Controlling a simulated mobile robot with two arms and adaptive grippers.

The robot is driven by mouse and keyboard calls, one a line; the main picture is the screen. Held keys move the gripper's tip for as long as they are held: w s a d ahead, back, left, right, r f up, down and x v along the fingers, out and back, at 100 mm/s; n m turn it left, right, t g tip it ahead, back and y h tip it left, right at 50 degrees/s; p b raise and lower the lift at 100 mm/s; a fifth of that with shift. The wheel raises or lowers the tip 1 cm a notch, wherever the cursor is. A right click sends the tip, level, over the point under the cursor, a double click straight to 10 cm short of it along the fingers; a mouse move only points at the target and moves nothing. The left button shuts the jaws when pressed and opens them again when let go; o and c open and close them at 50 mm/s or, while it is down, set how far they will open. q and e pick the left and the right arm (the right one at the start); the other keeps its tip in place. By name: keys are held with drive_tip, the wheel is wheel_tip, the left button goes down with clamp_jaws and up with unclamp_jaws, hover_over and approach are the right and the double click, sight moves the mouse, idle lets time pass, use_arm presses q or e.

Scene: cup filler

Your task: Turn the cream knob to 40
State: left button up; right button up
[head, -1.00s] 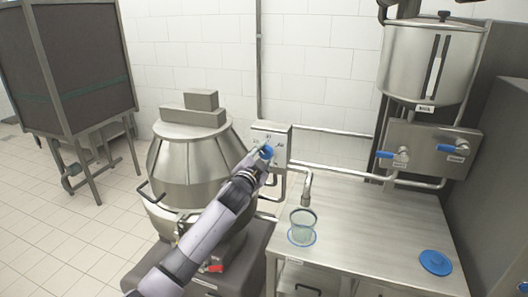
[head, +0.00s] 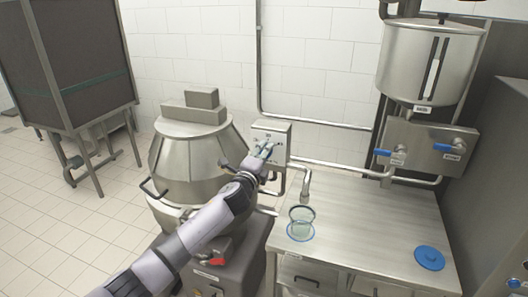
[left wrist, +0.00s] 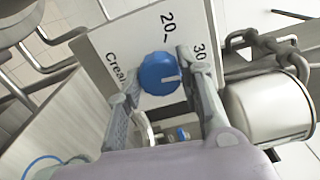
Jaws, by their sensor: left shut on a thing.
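The cream knob (left wrist: 160,74) is round and blue with a white pointer line, on a pale panel (left wrist: 125,45) lettered "Crea…", with 20 and 30 on its scale. The line points right in the left wrist view, roughly toward the 30 side. No 40 is readable there. My left gripper (left wrist: 158,82) is shut on the knob, one finger on each side of it. In the head view my left gripper (head: 264,153) is at the control box (head: 272,130) on the wall; the knob is mostly hidden there. My right gripper is not in view.
A big steel kettle (head: 190,160) stands left of the box. A spout (head: 305,184) is above a clear cup (head: 301,222) on the steel table (head: 370,225). A blue lid (head: 429,258) lies at the table's right. A tank (head: 425,70) hangs at upper right.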

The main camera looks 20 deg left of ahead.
use_arm(q)
drive_tip(key=m+p, duration=0.3)
drive_tip(key=m, duration=0.7)
drive_tip(key=shift+f+p, duration=0.1)
drive_tip(key=shift+p, duration=0.2)
drive_tip(key=shift+m, duration=0.4)
drive_tip(key=o, duration=1.2)
drive_tip(key=shift+c, duration=0.2)
drive_tip(key=shift+s, duration=0.1)
drive_tip(key=s, duration=1.2)
